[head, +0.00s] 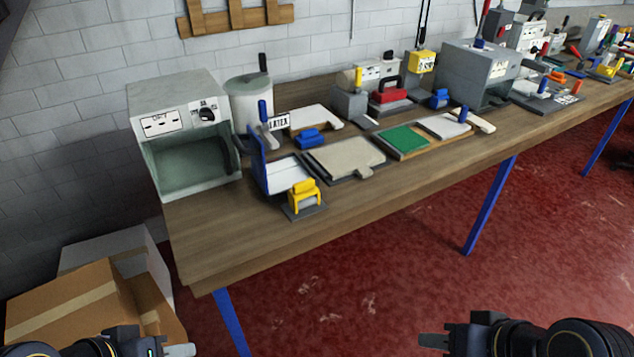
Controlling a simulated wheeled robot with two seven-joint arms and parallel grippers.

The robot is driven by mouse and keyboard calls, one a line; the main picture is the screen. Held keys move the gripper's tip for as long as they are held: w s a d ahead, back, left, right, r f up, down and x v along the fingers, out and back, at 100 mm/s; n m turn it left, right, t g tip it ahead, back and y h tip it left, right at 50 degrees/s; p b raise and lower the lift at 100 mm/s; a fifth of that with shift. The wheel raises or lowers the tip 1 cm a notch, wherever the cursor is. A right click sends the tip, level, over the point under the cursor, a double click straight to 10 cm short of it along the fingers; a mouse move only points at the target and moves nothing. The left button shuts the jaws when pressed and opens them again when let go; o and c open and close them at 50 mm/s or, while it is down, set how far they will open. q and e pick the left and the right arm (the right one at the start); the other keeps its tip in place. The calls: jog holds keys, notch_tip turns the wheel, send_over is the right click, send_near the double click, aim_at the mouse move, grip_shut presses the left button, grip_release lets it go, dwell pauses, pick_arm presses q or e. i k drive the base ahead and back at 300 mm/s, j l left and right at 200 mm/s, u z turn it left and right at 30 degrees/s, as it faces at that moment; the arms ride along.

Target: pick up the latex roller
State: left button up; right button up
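A tool with an upright blue handle (263,110) and a grey lower part stands by the LATEX label (278,122) near the left end of the bench; it looks like the latex roller. My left gripper (180,350) is at the bottom left, also away from the tool. Neither shows anything held, and their finger gaps are not clear.
The wooden bench (225,235) has a clear front left corner. A blue-and-white tray (283,175) and yellow clamp (303,195) stand in front. Cardboard boxes (70,300) lie on the floor.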

aim_at(303, 194)
jog(key=z, duration=1.45)
jog(key=j+z, duration=0.25)
jog(key=j, duration=0.4)
jog(key=j+z, duration=0.25)
jog(key=j, duration=0.4)
